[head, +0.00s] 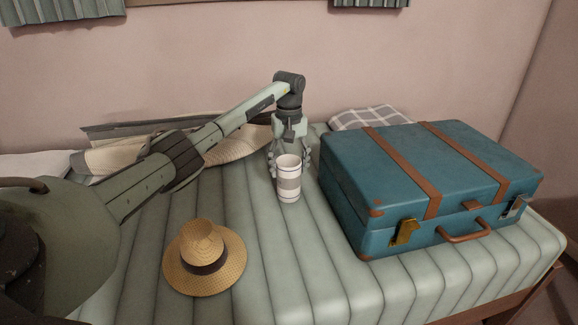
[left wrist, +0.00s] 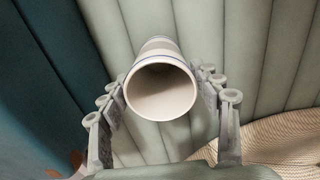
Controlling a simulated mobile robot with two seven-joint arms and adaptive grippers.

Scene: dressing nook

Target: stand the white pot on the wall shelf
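The white pot (head: 288,182), a cylinder with grey bands, stands upright on the padded green bench. My left gripper (head: 289,160) is above and just behind it, pointing down, with a finger on each side of its upper part. In the left wrist view the pot (left wrist: 161,92) shows its open, empty mouth between the spread fingers of my left gripper (left wrist: 163,97). Narrow gaps show between the fingers and the rim, so the gripper looks open. My right gripper is out of view. I cannot make out a wall shelf in these frames.
A blue suitcase (head: 395,180) with brown straps lies close to the right of the pot. A straw hat (head: 206,262) lies to the front left. Another woven straw item (head: 237,148) and a checked cloth (head: 368,117) lie near the wall. The bench (head: 300,275) is clear in front.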

